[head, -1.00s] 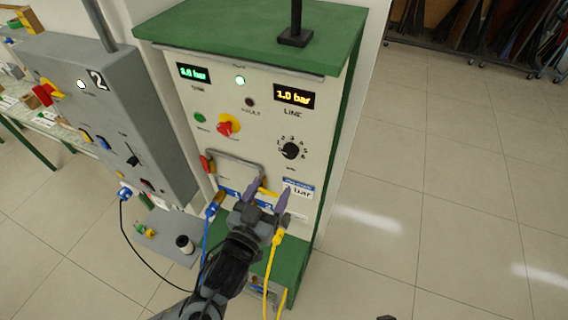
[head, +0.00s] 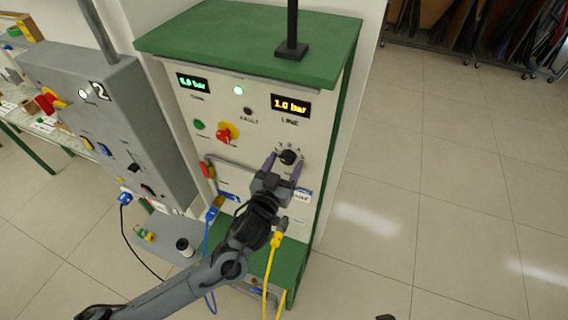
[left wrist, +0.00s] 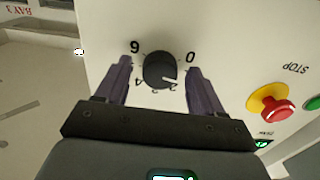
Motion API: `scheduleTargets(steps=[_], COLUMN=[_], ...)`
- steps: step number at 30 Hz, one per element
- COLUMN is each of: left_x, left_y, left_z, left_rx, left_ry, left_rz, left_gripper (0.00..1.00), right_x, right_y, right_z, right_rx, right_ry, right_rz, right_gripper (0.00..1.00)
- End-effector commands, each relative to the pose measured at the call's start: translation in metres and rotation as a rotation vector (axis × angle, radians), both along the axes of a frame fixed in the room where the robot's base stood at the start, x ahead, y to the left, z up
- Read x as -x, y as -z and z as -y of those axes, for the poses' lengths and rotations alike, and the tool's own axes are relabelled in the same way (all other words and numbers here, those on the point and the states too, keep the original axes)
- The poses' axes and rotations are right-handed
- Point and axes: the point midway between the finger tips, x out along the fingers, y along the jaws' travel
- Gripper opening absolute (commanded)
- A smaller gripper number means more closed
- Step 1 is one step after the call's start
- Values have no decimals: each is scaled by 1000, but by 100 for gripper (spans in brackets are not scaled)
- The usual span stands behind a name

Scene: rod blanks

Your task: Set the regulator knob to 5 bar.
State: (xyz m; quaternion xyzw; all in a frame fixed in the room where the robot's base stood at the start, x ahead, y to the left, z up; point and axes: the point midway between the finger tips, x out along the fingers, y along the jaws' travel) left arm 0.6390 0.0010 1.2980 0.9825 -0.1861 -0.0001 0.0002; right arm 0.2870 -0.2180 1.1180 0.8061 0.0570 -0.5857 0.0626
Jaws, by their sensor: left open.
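The black regulator knob (head: 288,157) sits on the front panel of the green-topped cabinet, below the LINE display (head: 290,105), which reads 1.0 bar. The left wrist view shows the knob (left wrist: 160,70) close up, with a dial from 0 to 6 and its white mark pointing between the 0 and the 2. My left gripper (head: 286,159) is open, with one purple finger on each side of the knob. In the left wrist view, gaps show between the fingers (left wrist: 157,66) and the knob.
A red and yellow stop button (head: 226,132) and a green button (head: 199,125) sit left of the knob. Blue and yellow (head: 276,240) cables plug in below. A grey cabinet marked 2 (head: 120,120) stands at left.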

Motion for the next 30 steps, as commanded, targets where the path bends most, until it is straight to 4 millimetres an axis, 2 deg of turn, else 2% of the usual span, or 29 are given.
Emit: scheduleTargets(steps=[6, 7, 17, 30], left_x=[0, 0, 0, 0], left_y=[0, 0, 0, 0], left_z=[0, 0, 0, 0], left_rx=[0, 0, 0, -80], left_ry=[0, 0, 0, 1], left_rz=[0, 0, 0, 31], left_gripper=[68, 65, 14, 12], right_x=[0, 0, 0, 0], right_y=[0, 0, 0, 1], right_z=[1, 1, 1, -1], right_rx=[4, 4, 3, -4], right_ry=[-3, -3, -2, 2], right_rz=[0, 0, -1, -2], right_gripper=[43, 43, 43, 43])
